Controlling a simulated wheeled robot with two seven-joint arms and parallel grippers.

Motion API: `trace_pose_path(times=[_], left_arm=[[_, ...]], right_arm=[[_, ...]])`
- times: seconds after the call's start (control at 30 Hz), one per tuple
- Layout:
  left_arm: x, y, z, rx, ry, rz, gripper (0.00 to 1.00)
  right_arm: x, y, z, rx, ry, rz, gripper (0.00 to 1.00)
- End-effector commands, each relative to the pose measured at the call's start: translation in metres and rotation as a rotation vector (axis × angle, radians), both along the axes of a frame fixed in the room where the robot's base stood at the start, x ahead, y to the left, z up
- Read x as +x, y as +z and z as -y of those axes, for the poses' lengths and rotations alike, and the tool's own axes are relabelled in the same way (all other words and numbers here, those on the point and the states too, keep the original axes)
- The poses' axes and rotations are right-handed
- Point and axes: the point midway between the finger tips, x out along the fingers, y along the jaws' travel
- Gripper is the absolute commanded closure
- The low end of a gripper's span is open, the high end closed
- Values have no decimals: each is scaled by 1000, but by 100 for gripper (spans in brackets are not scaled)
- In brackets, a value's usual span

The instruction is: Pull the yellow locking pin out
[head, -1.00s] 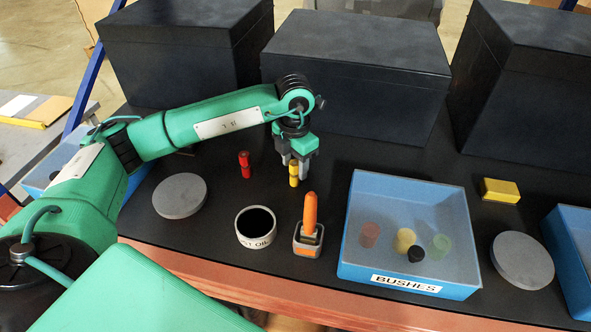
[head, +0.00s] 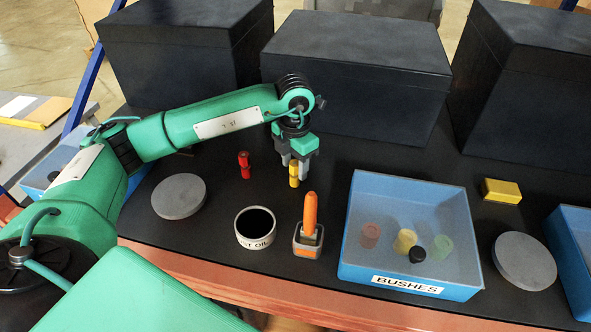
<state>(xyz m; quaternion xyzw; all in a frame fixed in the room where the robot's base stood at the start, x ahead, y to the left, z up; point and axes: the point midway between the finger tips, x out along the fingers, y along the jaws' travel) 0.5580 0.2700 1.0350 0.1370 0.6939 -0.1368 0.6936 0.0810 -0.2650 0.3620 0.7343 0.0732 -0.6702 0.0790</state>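The yellow locking pin (head: 294,174) stands upright on the dark bench top, in the middle of the head view. My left gripper (head: 294,170) points down over it, with its grey fingers at either side of the pin's upper part. Whether the fingers press on the pin or only stand around it cannot be told. A red pin (head: 244,165) stands upright a little to the left, apart from the gripper. What holds the yellow pin at its foot is too small to tell. My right gripper is not in view.
In front stand a round oil tin (head: 255,240) and an orange-handled tool in a holder (head: 309,225). A blue BUSHES bin (head: 408,285) holds several coloured bushes. Grey discs (head: 179,196) lie at left and right, with a yellow block (head: 502,190) at right. Large black boxes (head: 355,75) close off the back.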

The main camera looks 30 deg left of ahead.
Motion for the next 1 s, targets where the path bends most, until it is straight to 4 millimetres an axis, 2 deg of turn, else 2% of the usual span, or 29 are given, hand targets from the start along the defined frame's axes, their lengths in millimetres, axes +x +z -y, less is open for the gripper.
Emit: trace_pose_path(times=[0.03,0.2,0.23,1.0], left_arm=[[0,0,0,0,0,0,64],[0,0,0,0,0,0,97],[0,0,0,0,0,0,100],[0,6,0,0,0,0,100]], right_arm=[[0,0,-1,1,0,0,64],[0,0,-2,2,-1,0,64],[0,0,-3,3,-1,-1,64],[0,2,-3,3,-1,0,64]])
